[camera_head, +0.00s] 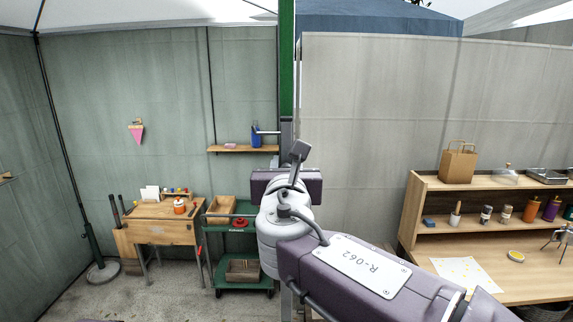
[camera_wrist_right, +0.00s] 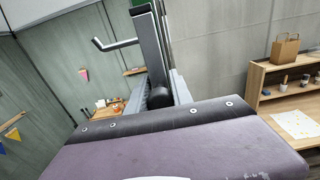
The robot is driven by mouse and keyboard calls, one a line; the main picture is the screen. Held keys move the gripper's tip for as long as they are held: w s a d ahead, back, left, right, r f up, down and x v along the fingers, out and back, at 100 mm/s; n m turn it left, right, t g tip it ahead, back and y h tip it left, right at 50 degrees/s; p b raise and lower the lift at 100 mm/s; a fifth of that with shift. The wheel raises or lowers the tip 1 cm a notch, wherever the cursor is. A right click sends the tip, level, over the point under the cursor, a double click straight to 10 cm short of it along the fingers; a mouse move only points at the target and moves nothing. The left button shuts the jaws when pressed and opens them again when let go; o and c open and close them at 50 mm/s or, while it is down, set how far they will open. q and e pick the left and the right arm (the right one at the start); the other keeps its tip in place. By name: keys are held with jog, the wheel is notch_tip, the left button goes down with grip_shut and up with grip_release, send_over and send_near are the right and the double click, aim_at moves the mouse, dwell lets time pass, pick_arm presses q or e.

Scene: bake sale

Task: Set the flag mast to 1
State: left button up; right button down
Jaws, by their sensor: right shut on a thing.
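The flag mast (camera_head: 287,60) is a tall post, green above and grey below, near the middle of the head view. A grey bent lever (camera_head: 268,132) sticks out from it to the left, and it also shows in the right wrist view (camera_wrist_right: 115,44). My right gripper (camera_head: 287,182) reaches the mast's grey lower part. In the right wrist view it (camera_wrist_right: 161,88) is shut around a dark round knob (camera_wrist_right: 160,97) at the mast, its grip partly hidden by its own purple body. No number marks on the mast are readable. My left gripper is not in view.
A wooden shelf (camera_head: 240,149) with a blue bottle (camera_head: 256,136) is behind the mast. A green cart (camera_head: 243,281) and a wooden desk (camera_head: 155,231) stand at left. A wooden counter (camera_head: 520,287) fills the right. A pink pennant (camera_head: 136,132) hangs on the left wall.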

notch_tip(320, 180, up, 8)
jog(key=p, duration=0.6)
jog(key=shift+r, duration=0.1)
jog(key=shift+f, duration=0.2)
jog(key=c, duration=1.2)
grip_release()
jog(key=shift+o, duration=0.2)
jog(key=shift+w, duration=0.15)
jog(key=shift+f, duration=0.1)
jog(key=b, duration=0.3)
send_near(286, 127)
jog(key=w, duration=0.1)
jog(key=shift+w, duration=0.1)
